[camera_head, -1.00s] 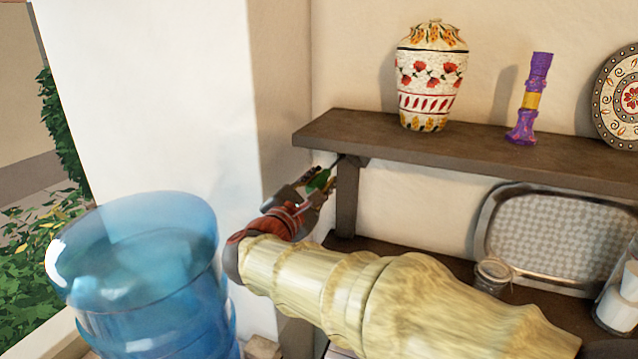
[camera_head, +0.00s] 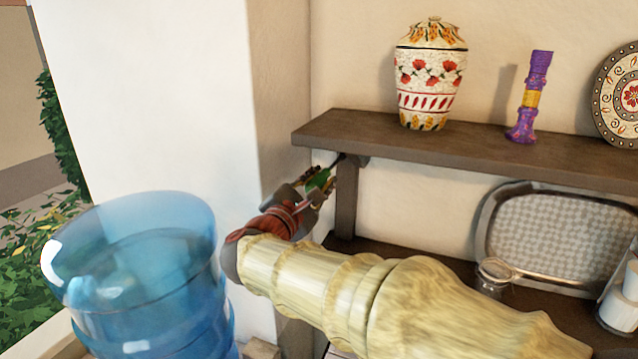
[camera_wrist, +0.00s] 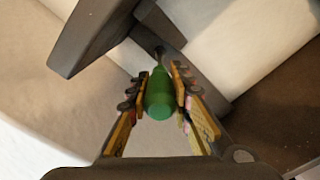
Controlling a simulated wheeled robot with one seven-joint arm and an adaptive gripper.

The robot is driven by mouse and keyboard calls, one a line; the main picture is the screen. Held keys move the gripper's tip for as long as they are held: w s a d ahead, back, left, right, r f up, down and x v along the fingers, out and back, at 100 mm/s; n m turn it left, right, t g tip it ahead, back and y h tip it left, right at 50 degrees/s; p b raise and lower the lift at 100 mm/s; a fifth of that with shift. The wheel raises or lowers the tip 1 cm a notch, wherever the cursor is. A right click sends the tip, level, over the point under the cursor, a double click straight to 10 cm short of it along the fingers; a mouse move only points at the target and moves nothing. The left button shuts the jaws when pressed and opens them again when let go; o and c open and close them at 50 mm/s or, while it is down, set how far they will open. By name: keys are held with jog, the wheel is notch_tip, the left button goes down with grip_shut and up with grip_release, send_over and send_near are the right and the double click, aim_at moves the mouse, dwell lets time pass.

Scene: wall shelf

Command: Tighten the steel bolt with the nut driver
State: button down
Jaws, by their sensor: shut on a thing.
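My gripper (camera_head: 311,190) is shut on the green handle of the nut driver (camera_head: 321,179), just below the left end of the upper shelf. In the wrist view the green handle (camera_wrist: 160,97) sits between the two fingers of my gripper (camera_wrist: 160,88). The driver's dark shaft (camera_wrist: 161,57) runs from the handle toward the underside of the shelf, beside the bracket. The steel bolt cannot be made out; the tip of the shaft is too small and dark to tell whether it touches it.
The upper shelf (camera_head: 450,148) holds a flowered vase (camera_head: 430,80), a purple candlestick (camera_head: 533,95) and a decorated plate (camera_head: 625,97). A shelf bracket (camera_head: 346,200) stands right of my gripper. A blue water bottle (camera_head: 140,280) is at left. A metal tray (camera_head: 560,235) and jar (camera_head: 493,277) are below.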

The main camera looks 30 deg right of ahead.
jog(key=shift+b+x, duration=0.4)
jog(key=shift+x, duration=0.65)
dwell(0.7)
jog(key=shift+f+m+b, duration=0.15)
jog(key=shift+m+b, duration=0.25)
jog(key=shift+b, duration=0.5)
jog(key=m+b, duration=0.2)
jog(key=b, duration=0.3)
jog(key=shift+m, duration=0.3)
jog(key=m+b, duration=0.5)
jog(key=b, duration=0.5)
jog(key=m+b, duration=0.3)
jog(key=b, duration=0.2)
jog(key=shift+f, duration=0.1)
